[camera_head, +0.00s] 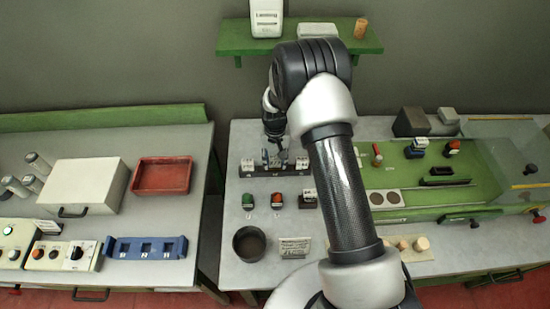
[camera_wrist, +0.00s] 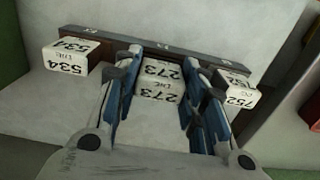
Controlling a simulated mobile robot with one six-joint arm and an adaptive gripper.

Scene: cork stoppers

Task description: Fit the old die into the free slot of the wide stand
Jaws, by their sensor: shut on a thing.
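The wide stand (camera_head: 268,173) is a long dark bar on the middle table, and its brown-black top edge (camera_wrist: 210,59) crosses the upper wrist view. A white die marked 534 (camera_wrist: 66,62) sits at its left end and one marked 752 (camera_wrist: 235,92) at its right end. My gripper (camera_wrist: 160,64) is shut on a white die marked 273 (camera_wrist: 160,82), between those two at the stand's middle. In the head view my gripper (camera_head: 275,160) is over the stand. The fingers hide the die's sides, and I cannot tell whether its base is seated in the slot.
A dark round bowl (camera_head: 249,257) stands nearer. A green panel (camera_head: 415,200) lies right; a blue rack (camera_head: 146,247) is on the left bench.

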